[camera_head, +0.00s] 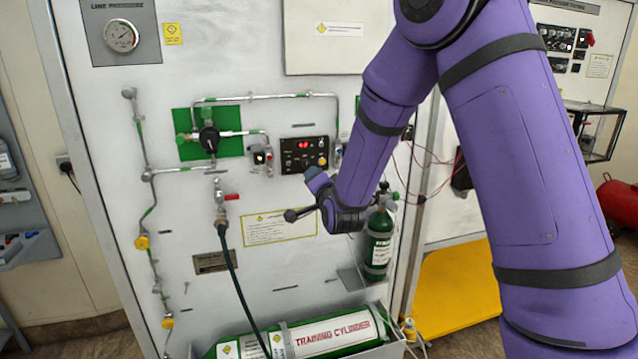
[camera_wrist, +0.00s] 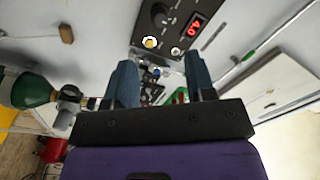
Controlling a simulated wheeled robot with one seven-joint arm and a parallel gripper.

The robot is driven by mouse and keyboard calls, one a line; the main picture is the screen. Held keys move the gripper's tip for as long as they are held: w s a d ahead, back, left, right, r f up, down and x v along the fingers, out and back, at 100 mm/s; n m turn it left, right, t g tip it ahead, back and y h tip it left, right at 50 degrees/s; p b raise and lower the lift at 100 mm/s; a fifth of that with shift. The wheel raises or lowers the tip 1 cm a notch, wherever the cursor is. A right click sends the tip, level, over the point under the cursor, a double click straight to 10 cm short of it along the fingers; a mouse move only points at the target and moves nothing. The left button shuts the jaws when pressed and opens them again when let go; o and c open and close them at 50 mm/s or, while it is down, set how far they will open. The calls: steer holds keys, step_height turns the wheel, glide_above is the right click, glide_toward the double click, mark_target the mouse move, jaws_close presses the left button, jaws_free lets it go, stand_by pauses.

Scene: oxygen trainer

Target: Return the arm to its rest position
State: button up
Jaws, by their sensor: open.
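My purple arm (camera_head: 525,165) reaches from the right side of the head view across the front of the trainer panel (camera_head: 90,130). My gripper (camera_head: 305,195) is in front of the panel, below the small black control box (camera_head: 304,155) with a red display. In the wrist view, my gripper (camera_wrist: 160,85) has its two blue-grey fingers apart with nothing held between them. The control box (camera_wrist: 172,25) shows just beyond the fingertips, with a lit red readout and a yellow button. Whether the fingers touch anything cannot be told.
A small green cylinder (camera_head: 378,245) stands right of my gripper, with a valve on top. A large green training cylinder (camera_head: 335,332) lies in a tray below. Pipes, a red-handled valve (camera_head: 231,197) and a dark hose (camera_head: 236,285) are left. Thin red wires hang near my forearm.

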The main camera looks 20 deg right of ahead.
steer(key=shift+r, duration=0.1)
steer(key=s+d+r+n+g, duration=0.2)
steer(key=s+r+n+g, duration=0.1)
steer(key=s+r, duration=0.3)
steer(key=s+d+r+n+g, duration=0.2)
steer(key=s+r+g, duration=0.15)
steer(key=s, duration=0.45)
steer(key=s+d+r+n+g, duration=0.1)
steer(key=s+d+n+g, duration=0.1)
steer(key=s, duration=1.1)
steer(key=s+d+r+n+g, duration=0.1)
steer(key=s+n+g, duration=0.3)
steer(key=s, duration=1)
steer(key=shift+s+d+r, duration=0.3)
steer(key=shift+d, duration=0.35)
